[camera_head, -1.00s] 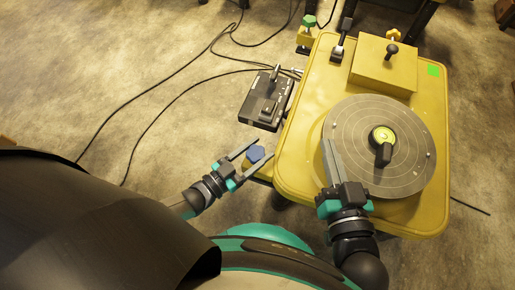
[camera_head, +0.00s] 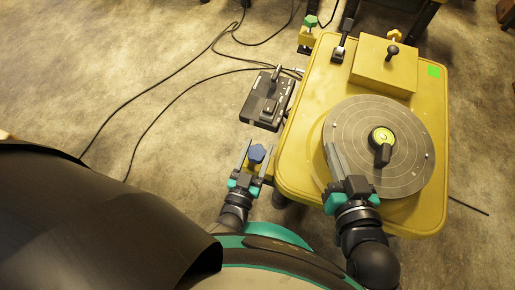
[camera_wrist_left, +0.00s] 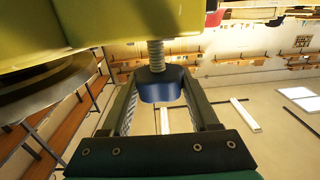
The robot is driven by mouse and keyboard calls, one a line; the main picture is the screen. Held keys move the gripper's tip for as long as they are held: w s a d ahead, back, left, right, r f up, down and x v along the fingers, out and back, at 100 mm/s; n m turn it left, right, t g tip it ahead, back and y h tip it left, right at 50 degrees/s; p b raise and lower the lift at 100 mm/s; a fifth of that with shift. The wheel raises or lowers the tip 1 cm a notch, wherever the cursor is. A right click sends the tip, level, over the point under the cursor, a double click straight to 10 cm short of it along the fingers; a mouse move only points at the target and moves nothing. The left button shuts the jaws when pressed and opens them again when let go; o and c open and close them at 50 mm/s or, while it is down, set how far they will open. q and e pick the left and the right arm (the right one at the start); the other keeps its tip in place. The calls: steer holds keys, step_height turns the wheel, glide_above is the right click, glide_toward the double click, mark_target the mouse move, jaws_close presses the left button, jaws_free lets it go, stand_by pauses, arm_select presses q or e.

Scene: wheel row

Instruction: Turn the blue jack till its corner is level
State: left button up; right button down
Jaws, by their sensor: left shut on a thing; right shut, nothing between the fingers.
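The blue jack (camera_head: 256,153) stands at the near-left corner of the yellow machine base (camera_head: 296,165). In the left wrist view its blue knob (camera_wrist_left: 161,86) sits on a threaded metal screw under the yellow corner. My left gripper (camera_head: 259,146) is shut on this knob, one finger on each side. My right gripper (camera_head: 333,147) is shut and empty over the near-left edge of the grey disc (camera_head: 350,118). A round yellow-green level (camera_head: 382,136) with a black part sits on the disc; its bubble is too small to read.
A green-topped jack (camera_head: 310,21) stands at the far-left corner. A yellow box (camera_head: 384,66) with a black knob is at the back of the base. A black device (camera_head: 266,104) with cables lies on the floor at the left.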

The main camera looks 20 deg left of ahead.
stand_by(0.3)
arm_select(q)
steer(key=o, duration=1.4)
steer(key=shift+c, duration=0.2)
